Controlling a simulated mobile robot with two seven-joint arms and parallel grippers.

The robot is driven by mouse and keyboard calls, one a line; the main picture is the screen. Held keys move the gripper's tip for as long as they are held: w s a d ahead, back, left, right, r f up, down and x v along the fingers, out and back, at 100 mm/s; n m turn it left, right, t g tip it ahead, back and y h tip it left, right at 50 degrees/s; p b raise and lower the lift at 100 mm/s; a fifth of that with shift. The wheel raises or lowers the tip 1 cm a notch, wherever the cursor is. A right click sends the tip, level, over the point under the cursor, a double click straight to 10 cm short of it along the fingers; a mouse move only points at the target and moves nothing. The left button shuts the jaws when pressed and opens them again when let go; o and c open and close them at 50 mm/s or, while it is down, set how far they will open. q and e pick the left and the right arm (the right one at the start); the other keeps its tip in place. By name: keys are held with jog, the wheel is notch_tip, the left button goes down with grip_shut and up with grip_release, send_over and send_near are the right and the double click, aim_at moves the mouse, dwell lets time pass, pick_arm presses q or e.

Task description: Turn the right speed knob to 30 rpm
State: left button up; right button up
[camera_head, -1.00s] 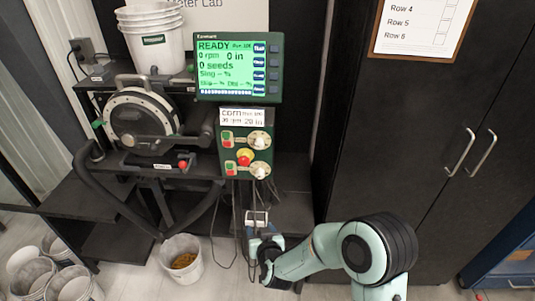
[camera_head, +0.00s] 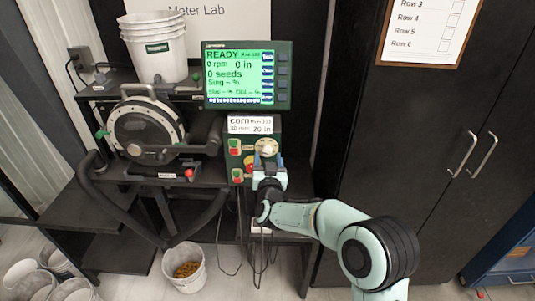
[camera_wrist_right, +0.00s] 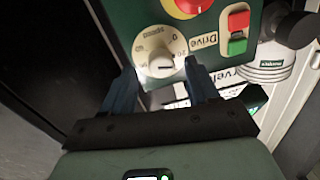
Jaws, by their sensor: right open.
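The control panel (camera_head: 237,160) has an upper white speed knob (camera_head: 267,146), with the lower knob hidden behind my right gripper (camera_head: 267,162). In the upside-down wrist view the upper knob (camera_wrist_right: 160,50) has a pale dial with a white pointer bar, and the "Drive" label is beside it. My open blue fingers (camera_wrist_right: 158,78) point at this knob from either side of its near edge; I cannot tell if they touch it. The display (camera_head: 240,75) reads READY and 0 rpm. The card (camera_head: 250,125) reads corn, 30 rpm, 20 in. My left gripper is out of view.
The red emergency stop (camera_wrist_right: 188,5) and the red and green drive buttons (camera_wrist_right: 238,30) are close to the knob. The seed meter (camera_head: 147,130) stands left of the panel. A bucket (camera_head: 185,268) is on the floor below. A black cabinet (camera_head: 430,150) stands right.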

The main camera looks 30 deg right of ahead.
jog(key=shift+x, duration=1.05)
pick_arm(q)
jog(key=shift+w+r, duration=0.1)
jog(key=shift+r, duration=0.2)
pick_arm(e)
jog(key=c, duration=1)
jog(key=shift+f+m+b, duration=0.15)
jog(key=shift+m+b, duration=0.15)
jog(key=shift+b, duration=0.1)
jog(key=m+b, duration=0.4)
jog(key=b, duration=0.2)
jog(key=shift+a+f+m, duration=0.1)
jog(key=shift+f+m, duration=0.05)
jog(key=shift+m, duration=0.15)
jog(key=m+b, duration=0.2)
jog(key=shift+h+b, duration=0.3)
jog(key=shift+b, duration=0.1)
pick_arm(q)
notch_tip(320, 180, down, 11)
jog(key=b, duration=0.2)
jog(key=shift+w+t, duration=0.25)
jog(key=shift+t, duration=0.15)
pick_arm(e)
jog(key=shift+r+m, duration=0.2)
jog(key=shift+m, duration=1.3)
